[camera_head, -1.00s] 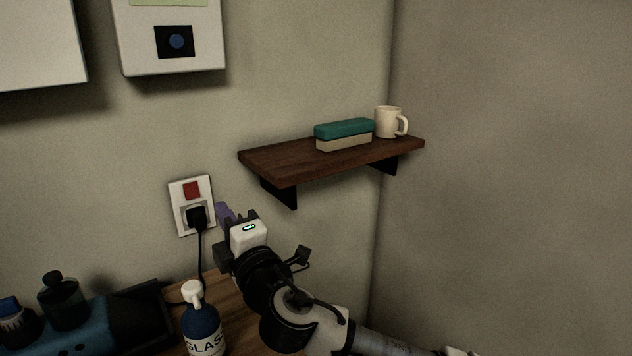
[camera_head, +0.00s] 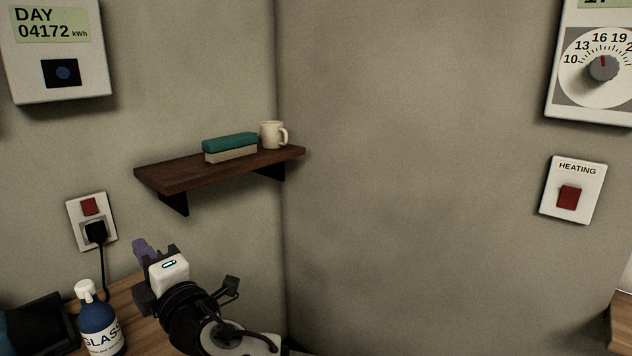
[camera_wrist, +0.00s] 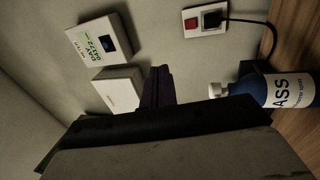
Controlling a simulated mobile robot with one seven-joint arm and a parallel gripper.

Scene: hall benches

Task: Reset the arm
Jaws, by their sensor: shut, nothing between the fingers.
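My gripper (camera_head: 146,251) is raised at the lower left of the head view, in front of the wall and below the shelf. Its purple fingers are together with nothing between them. In the wrist view the shut fingers (camera_wrist: 158,88) point towards the wall, with the dark gripper body across the lower part of the picture. The gripper is apart from the bottle and the socket.
A blue glass-cleaner bottle (camera_head: 98,322) stands left of my arm on the wooden bench (camera_head: 134,296). A plugged-in socket (camera_head: 91,221) is behind it. A wall shelf (camera_head: 185,174) holds a teal-topped block (camera_head: 230,148) and a mug (camera_head: 271,135). A heating switch (camera_head: 572,190) is right.

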